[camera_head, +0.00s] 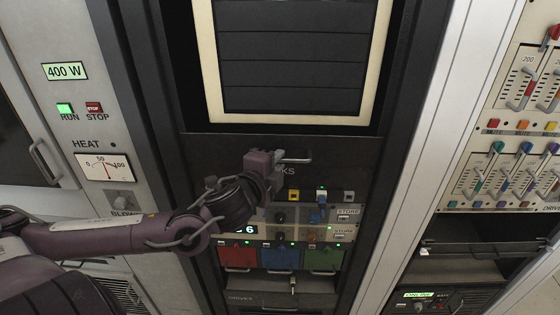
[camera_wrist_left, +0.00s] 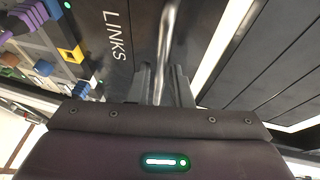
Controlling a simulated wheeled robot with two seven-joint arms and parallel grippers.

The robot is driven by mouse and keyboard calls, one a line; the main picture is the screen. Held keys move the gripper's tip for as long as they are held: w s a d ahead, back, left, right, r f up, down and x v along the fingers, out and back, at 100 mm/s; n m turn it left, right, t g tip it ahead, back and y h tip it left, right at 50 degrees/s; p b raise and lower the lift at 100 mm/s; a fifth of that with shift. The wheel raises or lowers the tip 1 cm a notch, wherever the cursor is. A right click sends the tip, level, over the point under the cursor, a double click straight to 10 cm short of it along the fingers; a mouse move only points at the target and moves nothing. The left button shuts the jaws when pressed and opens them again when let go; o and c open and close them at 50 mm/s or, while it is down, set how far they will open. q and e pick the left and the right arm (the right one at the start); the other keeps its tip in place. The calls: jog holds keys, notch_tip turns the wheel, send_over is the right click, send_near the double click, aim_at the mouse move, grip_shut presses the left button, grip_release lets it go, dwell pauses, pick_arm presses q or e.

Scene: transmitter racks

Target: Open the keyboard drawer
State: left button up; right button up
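My left gripper (camera_head: 290,158) is at a metal bar handle (camera_head: 303,157) on a dark panel (camera_head: 218,154) below the louvred screen area of the middle rack. In the left wrist view the handle (camera_wrist_left: 168,35) runs between the two fingers (camera_wrist_left: 163,88), which look closed around it, beside the lettering LINKS. No label reading keyboard is legible, so I cannot confirm that this panel is the keyboard drawer front. It appears flush with the rack. My forearm and gripper hide part of the panel. My right gripper is not in view.
Below the panel are knobs, coloured plugs and red, blue and green modules (camera_head: 281,258). A DRIVES panel (camera_head: 255,298) is at the bottom. The left cabinet has RUN and STOP buttons. The right rack has sliders and an open dark shelf (camera_head: 470,269).

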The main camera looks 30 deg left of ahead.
pick_arm(q)
jog(key=shift+w+a, duration=0.2)
jog(key=shift+w, duration=0.35)
jog(key=shift+w+d+f, duration=0.1)
jog(key=shift+w+f, duration=0.05)
jog(key=shift+w, duration=0.1)
jog(key=shift+c, duration=0.5)
grip_shut()
